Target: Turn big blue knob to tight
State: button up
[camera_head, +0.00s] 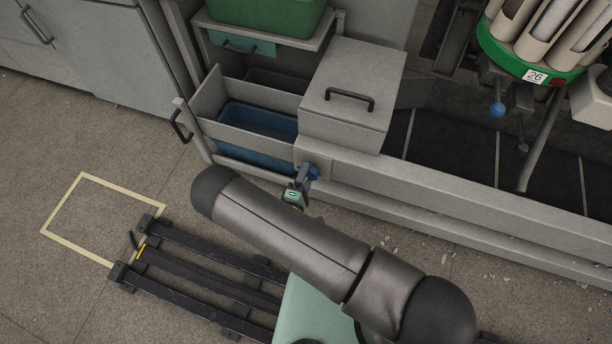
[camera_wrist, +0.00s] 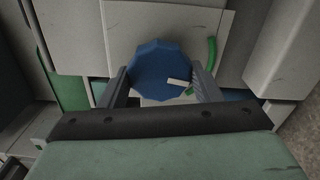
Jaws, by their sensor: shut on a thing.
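The big blue knob (camera_wrist: 158,66) is a faceted disc on a pale plate (camera_wrist: 212,18) in the wrist view. It has a white pointer mark on its face, toward the lower right. A green arc (camera_wrist: 212,52) is printed on the plate to the right of the knob. My gripper (camera_wrist: 160,84) has one finger on each side of the knob and is shut on it. In the head view the knob (camera_head: 313,172) is a small blue patch at the machine's front, partly hidden by my gripper (camera_head: 303,184).
A grey box with a black handle (camera_head: 349,97) stands above the knob. An open drawer with a blue bin (camera_head: 258,132) is to its left. A green ring marked 26 (camera_head: 520,66) holds pale tubes at upper right. A yellow outline (camera_head: 73,204) marks clear floor.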

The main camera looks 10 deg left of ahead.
jog(key=shift+s+a+f, duration=0.1)
jog(key=o, duration=1)
jog(key=s+p, duration=0.1)
jog(key=s, duration=0.4)
jog(key=s+a+p, duration=0.1)
jog(key=s, duration=0.5)
jog(key=s+a+p, duration=0.1)
jog(key=s, duration=0.5)
jog(key=shift+s, duration=0.15)
